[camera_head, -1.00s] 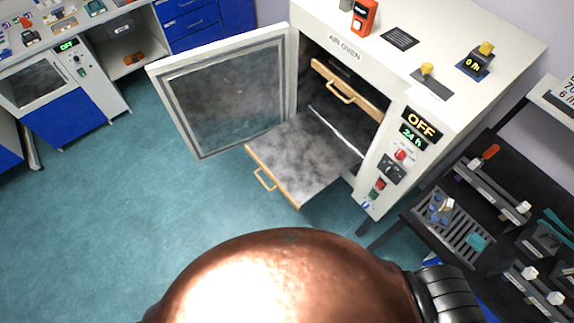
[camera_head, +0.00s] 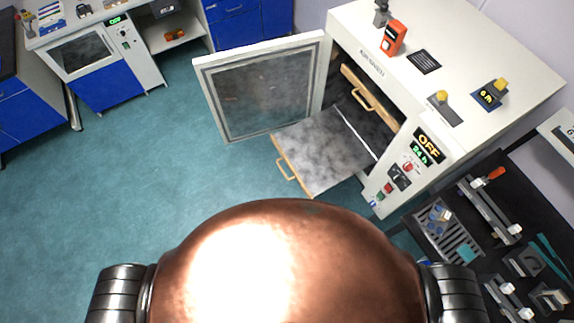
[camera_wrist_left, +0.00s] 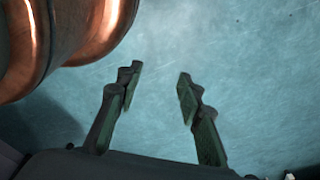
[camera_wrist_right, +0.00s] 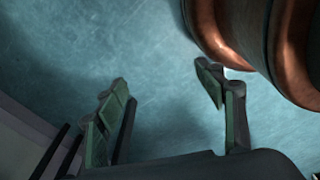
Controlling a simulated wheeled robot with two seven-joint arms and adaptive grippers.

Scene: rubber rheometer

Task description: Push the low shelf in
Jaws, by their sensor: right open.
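The low shelf (camera_head: 322,150) is a grey mottled plate with a wooden front edge and a wooden handle (camera_head: 285,170). It is pulled out of the air oven (camera_head: 440,70), whose door (camera_head: 262,90) stands open to the left. A higher shelf (camera_head: 362,92) with a similar handle sits inside the oven. My left gripper (camera_wrist_left: 160,85) is open and empty over the floor in the left wrist view. My right gripper (camera_wrist_right: 165,88) is open and empty in the right wrist view. Neither gripper shows in the head view, so both are away from the shelf.
A black bench (camera_head: 480,215) with tools and a rack (camera_head: 447,235) stands right of the oven. Blue cabinets (camera_head: 245,20) and a white-and-blue unit (camera_head: 100,70) stand at the back left. The teal floor (camera_head: 130,170) in front of the oven is clear.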

